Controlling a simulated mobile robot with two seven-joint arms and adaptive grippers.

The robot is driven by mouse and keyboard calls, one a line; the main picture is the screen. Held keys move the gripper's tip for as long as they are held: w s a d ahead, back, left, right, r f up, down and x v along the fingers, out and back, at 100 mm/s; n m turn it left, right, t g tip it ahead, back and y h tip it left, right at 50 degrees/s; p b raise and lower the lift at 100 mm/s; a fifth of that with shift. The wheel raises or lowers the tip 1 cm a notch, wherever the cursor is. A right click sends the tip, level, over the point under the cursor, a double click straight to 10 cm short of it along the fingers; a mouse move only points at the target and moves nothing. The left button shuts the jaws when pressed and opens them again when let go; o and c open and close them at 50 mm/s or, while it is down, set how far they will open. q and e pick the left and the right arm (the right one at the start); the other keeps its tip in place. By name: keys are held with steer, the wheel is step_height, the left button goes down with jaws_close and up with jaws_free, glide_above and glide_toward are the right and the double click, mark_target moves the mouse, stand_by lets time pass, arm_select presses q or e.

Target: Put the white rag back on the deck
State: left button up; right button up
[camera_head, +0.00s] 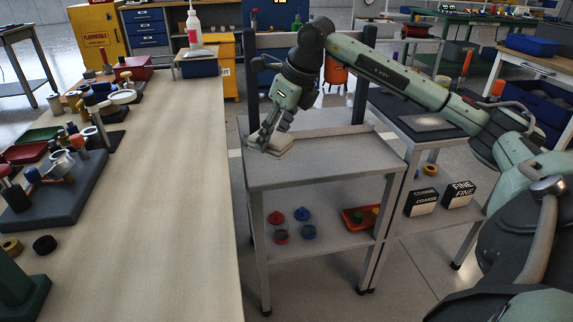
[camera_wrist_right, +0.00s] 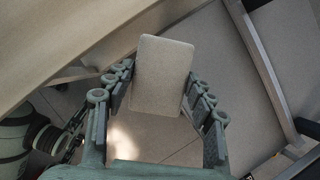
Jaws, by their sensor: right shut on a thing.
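The white rag, a pale flat rectangular pad, is between the fingers of my right gripper (camera_head: 274,134). In the right wrist view the rag (camera_wrist_right: 163,72) fills the gap between the two fingers of the gripper (camera_wrist_right: 160,90). My left gripper is in neither view.
A long workbench (camera_head: 165,190) stands to the left, a narrow gap from the cart. The cart's lower shelf holds red and blue parts and an orange tray (camera_head: 357,219). A second cart at right holds two labelled boxes (camera_head: 421,203). The top deck's front is clear.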

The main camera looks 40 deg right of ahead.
steer(key=w+d+f, duration=0.1)
steer(key=d+f, duration=0.1)
steer(key=d, duration=0.1)
steer(key=w+d+f, duration=0.1)
steer(key=d+f, duration=0.1)
steer(key=d, duration=0.2)
steer(key=w+d+f, duration=0.1)
steer(key=d+f, duration=0.1)
steer(key=d, duration=0.2)
steer(key=shift+f+p, duration=0.4)
steer(key=shift+d+f, duration=0.15)
steer(key=shift+f, duration=0.05)
step_height(320, 180, down, 3)
steer(key=shift+f, duration=0.4)
steer(key=o, duration=1)
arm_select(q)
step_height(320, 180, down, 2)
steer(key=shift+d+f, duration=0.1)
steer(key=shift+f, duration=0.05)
arm_select(e)
steer(key=shift+r, duration=0.1)
